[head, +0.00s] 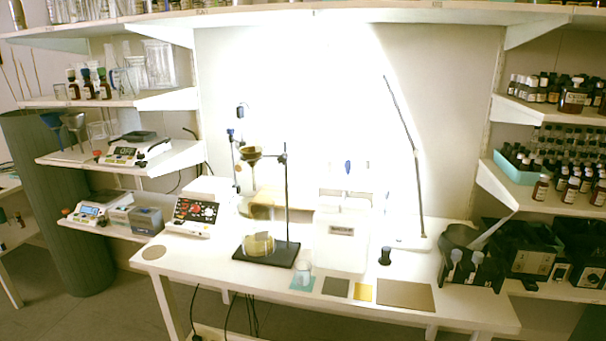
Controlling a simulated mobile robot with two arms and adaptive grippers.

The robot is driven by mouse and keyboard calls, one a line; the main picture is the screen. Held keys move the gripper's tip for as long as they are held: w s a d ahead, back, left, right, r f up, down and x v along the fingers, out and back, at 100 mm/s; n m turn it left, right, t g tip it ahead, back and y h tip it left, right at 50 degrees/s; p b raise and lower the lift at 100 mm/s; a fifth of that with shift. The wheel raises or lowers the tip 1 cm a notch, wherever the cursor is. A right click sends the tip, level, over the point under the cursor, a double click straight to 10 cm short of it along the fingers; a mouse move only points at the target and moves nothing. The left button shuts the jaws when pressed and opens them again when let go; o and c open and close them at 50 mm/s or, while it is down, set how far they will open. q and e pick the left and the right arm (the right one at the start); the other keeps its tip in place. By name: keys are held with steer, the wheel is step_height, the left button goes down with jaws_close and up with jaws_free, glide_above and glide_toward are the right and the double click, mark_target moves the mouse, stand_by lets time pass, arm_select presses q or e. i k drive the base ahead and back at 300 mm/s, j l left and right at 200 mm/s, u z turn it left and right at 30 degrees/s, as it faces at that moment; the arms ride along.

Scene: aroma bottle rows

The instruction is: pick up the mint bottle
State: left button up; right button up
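No bottle can be picked out as the mint bottle, because the labels are too small to read. Small brown bottles with coloured caps (88,90) stand on the upper left shelf. More brown bottles (570,190) with pale labels stand on the right shelf, beside a light teal tray (516,170) holding small dark-capped bottles. Further rows of bottles (540,93) stand on the shelf above, with a larger brown bottle (572,98) at their front. Neither of my grippers is in view.
A white table (290,290) stands in the middle. It holds a black-based stand (266,252), a white device (341,242), a small glass beaker (303,270), a thin lamp (405,130) and black equipment (470,268). A grey-green cylinder (60,210) stands at the left.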

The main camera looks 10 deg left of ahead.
mark_target(105, 90)
steer(key=j, duration=5.5)
steer(key=i, duration=0.05)
